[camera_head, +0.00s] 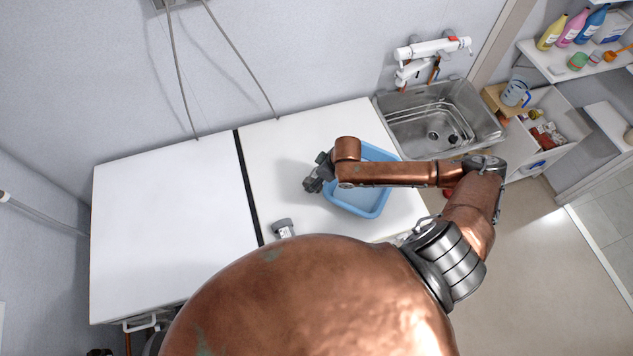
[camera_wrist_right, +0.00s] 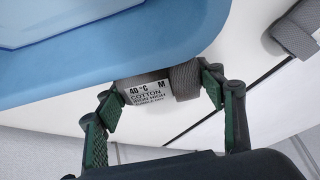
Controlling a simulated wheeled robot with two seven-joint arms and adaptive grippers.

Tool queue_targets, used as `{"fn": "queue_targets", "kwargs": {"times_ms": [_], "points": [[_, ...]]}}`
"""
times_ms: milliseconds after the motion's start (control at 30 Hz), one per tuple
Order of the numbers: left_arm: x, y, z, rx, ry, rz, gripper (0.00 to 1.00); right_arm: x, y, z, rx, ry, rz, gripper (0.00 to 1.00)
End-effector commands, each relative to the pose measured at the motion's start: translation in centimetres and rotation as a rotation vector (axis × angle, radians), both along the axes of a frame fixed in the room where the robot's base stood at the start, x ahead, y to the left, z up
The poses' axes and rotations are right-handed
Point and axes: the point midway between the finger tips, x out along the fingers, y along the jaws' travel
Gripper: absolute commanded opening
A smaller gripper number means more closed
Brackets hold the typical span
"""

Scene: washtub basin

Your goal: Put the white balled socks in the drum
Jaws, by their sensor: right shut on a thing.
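My right gripper (camera_head: 313,184) is over the white top beside the blue basin. In the right wrist view its two green-padded fingers (camera_wrist_right: 160,95) are shut on a grey rolled cloth (camera_wrist_right: 184,80) with a white care label reading "40°C", "M" and "COTTON". The roll is close to the basin's rim; I cannot tell whether it touches the top. A second grey roll (camera_head: 283,227) with a pale label lies near the front of the white top, also in the right wrist view (camera_wrist_right: 296,30). I see no clearly white balled socks and no drum opening. My left gripper is not in view.
The blue basin (camera_head: 376,153) stands right of my gripper, partly behind my arm. A dark seam (camera_head: 243,175) divides two white tops; the left top (camera_head: 165,215) is bare. A steel sink (camera_head: 400,138) and bottle shelf (camera_head: 548,62) lie right.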

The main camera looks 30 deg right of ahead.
Motion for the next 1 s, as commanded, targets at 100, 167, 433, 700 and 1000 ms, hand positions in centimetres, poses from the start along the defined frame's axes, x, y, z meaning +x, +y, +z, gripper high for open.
{"fn": "queue_targets", "kwargs": {"times_ms": [100, 167, 433, 700, 1000], "points": [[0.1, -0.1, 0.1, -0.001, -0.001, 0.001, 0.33, -0.1, 0.1, -1.4, 0.0, 0.003, -0.001, 0.39], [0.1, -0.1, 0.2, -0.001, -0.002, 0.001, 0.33, -0.1, 0.0, -2.3, 0.001, 0.003, -0.002, 0.39], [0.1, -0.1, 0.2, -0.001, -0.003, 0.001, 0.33, 0.0, 0.0, -3.6, 0.0, 0.0, 0.0, 0.39], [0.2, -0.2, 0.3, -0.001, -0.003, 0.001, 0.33, -0.1, 0.0, -3.9, -0.001, 0.001, 0.0, 0.67], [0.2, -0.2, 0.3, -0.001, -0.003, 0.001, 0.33, 0.0, 0.0, -3.9, -0.001, 0.001, 0.0, 0.8]]}}
